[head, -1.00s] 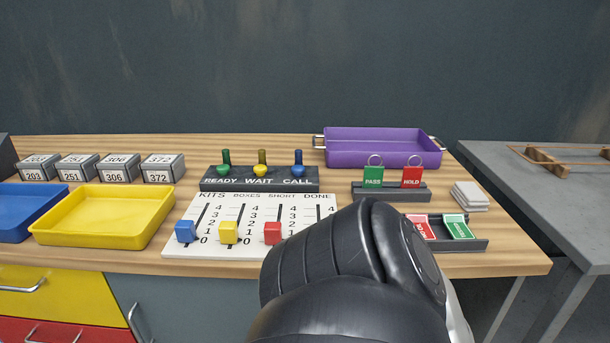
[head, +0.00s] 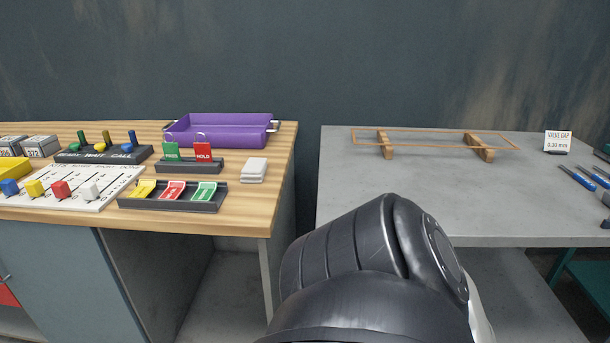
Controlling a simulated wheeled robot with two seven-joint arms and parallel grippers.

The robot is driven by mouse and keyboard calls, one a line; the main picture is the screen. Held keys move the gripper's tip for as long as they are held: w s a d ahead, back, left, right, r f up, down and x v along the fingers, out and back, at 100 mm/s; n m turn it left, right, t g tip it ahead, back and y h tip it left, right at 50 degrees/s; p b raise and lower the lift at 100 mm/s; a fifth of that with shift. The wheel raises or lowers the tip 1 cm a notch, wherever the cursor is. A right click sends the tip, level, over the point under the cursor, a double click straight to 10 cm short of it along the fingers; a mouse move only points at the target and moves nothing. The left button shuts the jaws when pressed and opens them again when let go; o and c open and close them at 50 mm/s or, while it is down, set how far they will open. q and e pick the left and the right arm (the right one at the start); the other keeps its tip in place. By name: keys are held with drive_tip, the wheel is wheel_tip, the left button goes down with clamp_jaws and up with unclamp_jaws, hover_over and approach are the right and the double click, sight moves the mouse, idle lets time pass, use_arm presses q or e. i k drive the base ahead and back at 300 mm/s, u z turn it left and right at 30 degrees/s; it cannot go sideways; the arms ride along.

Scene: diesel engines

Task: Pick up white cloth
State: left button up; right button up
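A small stack of white folded cloth (head: 254,169) lies on the right end of the wooden table (head: 262,211), to the right of the card holders. It looks flat and square; nothing covers it. Neither of my grippers shows in the head view. A black part of my own arm fills the lower middle of the picture, below and to the right of the cloth and well apart from it.
A purple tray (head: 221,141) stands behind the cloth. A black rack (head: 172,196) with coloured cards is at its left. A gap separates the wooden table from a grey table (head: 375,205), which bears a wooden frame (head: 435,147) and blue-handled tools (head: 578,178). The grey table's front middle is clear.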

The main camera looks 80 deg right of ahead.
sight(254, 172)
drive_tip(key=k, duration=0.2)
drive_tip(key=z, duration=1.25)
